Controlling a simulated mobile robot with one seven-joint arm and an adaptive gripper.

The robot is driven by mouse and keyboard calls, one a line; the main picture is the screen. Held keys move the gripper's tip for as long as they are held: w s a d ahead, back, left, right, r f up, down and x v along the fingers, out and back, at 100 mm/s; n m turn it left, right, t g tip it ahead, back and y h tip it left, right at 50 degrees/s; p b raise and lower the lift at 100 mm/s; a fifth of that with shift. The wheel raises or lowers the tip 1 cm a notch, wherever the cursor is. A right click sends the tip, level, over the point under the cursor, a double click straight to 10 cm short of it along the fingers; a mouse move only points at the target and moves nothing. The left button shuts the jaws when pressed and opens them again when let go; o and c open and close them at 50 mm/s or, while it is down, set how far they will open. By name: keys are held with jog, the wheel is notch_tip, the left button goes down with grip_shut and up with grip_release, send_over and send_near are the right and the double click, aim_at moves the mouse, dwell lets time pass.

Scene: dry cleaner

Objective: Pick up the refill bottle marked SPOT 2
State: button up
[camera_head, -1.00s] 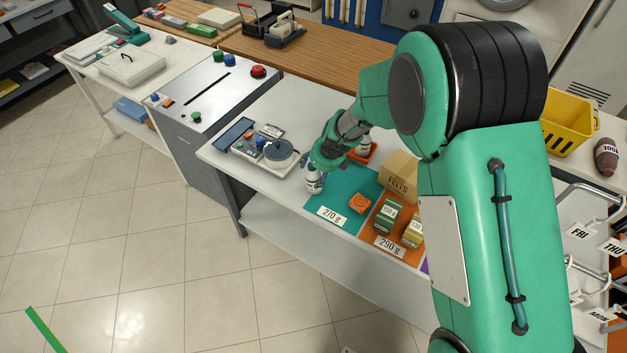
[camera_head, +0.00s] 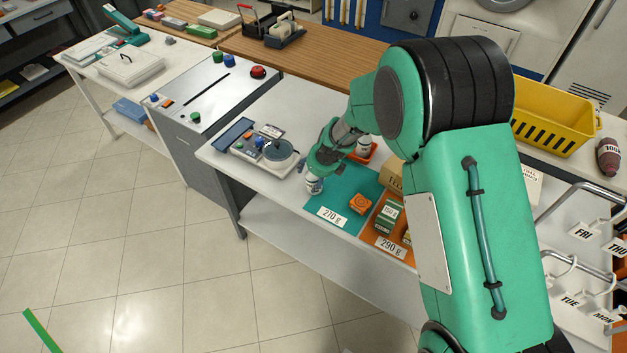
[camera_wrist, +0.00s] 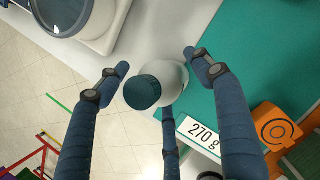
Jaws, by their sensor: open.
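A white bottle (camera_head: 314,185) stands on the white table at the left edge of the teal mat. In the wrist view its round white body (camera_wrist: 173,80) and dark teal cap (camera_wrist: 143,92) lie between my fingers. No marking on it is readable. My gripper (camera_head: 317,170) is low over this bottle, open, with its fingers around it. In the wrist view the gripper (camera_wrist: 157,62) shows a gap between each finger and the bottle. A second white bottle (camera_head: 363,145) stands in an orange tray (camera_head: 373,152) behind my gripper, its label too small to read.
A scale with a round plate (camera_head: 281,155) stands just left of my gripper. The teal mat (camera_head: 350,190) bears a 270 g card (camera_head: 332,217) and an orange block (camera_head: 360,204). Boxes, one a green box (camera_head: 389,212), stand on the orange mat to the right.

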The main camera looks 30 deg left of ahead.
jog(key=c, duration=1.3)
jog(key=shift+r+p, duration=0.4)
jog(key=shift+r, duration=0.5)
notch_tip(320, 180, up, 2)
jog(key=shift+r+p, duration=0.15)
jog(key=shift+p, duration=0.3)
jog(key=s+d, duration=0.7)
jog(key=s+d+r, duration=0.1)
jog(key=s+d, duration=0.3)
jog(key=shift+s+d, duration=0.1)
jog(key=shift+d, duration=0.1)
